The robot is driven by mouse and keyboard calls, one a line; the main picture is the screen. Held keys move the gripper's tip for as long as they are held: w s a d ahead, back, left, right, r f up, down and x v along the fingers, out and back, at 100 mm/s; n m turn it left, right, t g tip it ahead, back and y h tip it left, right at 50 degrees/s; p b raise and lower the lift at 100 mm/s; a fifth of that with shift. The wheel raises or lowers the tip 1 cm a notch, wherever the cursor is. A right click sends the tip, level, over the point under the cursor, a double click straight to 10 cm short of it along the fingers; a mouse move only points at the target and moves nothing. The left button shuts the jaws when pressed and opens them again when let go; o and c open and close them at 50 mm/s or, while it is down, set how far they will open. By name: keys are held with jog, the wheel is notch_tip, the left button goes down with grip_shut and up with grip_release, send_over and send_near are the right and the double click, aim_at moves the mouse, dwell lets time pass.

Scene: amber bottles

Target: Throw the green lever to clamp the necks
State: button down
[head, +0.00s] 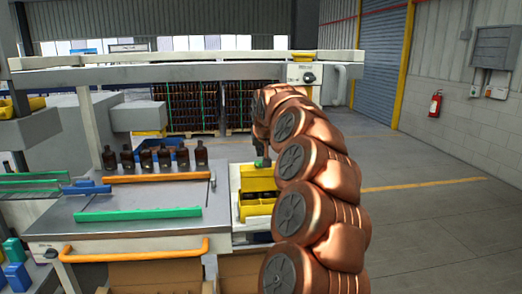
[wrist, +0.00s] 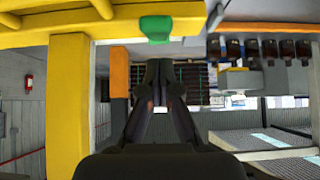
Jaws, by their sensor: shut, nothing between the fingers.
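A small green piece, which looks like the green lever's grip (wrist: 156,28), shows at the top middle of the wrist view against yellow structure. In the head view a small green part (head: 262,163) sits above a yellow box, just under the end of my arm. My gripper (wrist: 159,72) is shut and empty, its dark fingers together below the green piece in the wrist picture, with a visible gap. In the head view my arm mostly hides the gripper. Several amber bottles (head: 163,158) stand in a row on the table and show upside down in the wrist view (wrist: 270,50).
The yellow box (head: 257,183) stands right of the bench (head: 90,228). An orange bar (head: 160,178) and a green bar (head: 138,213) lie across the bench top. A pale overhead beam (head: 200,70) spans behind. A yellow post (wrist: 67,105) is close at the left of the wrist view. Open floor lies right.

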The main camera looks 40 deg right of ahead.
aim_at(260, 164)
jog(key=shift+f+b, duration=0.15)
jog(key=shift+b, duration=0.2)
jog(key=b, duration=0.2)
jog(key=shift+s+a+f+t+b, duration=0.1)
jog(key=shift+s+f+t+b, duration=0.05)
jog(key=shift+f+t+b, duration=0.2)
jog(key=b, duration=0.2)
jog(key=shift+s+a+f+h+b, duration=0.1)
jog(key=shift+s+f+h+b, duration=0.05)
jog(key=shift+f+h+b, duration=0.15)
jog(key=shift+t+b, duration=0.35)
jog(key=shift+b, duration=0.1)
jog(key=shift+s+a+b, duration=0.1)
jog(key=shift+s+b, duration=0.05)
jog(key=shift+b, duration=0.3)
jog(key=b, duration=0.2)
jog(key=f+h+b, duration=0.1)
jog(key=shift+s+a+t+b, duration=0.15)
jog(key=shift+a+t+b, duration=0.05)
jog(key=shift+t+b, duration=0.2)
jog(key=shift+b, duration=0.3)
jog(key=shift+r, duration=0.2)
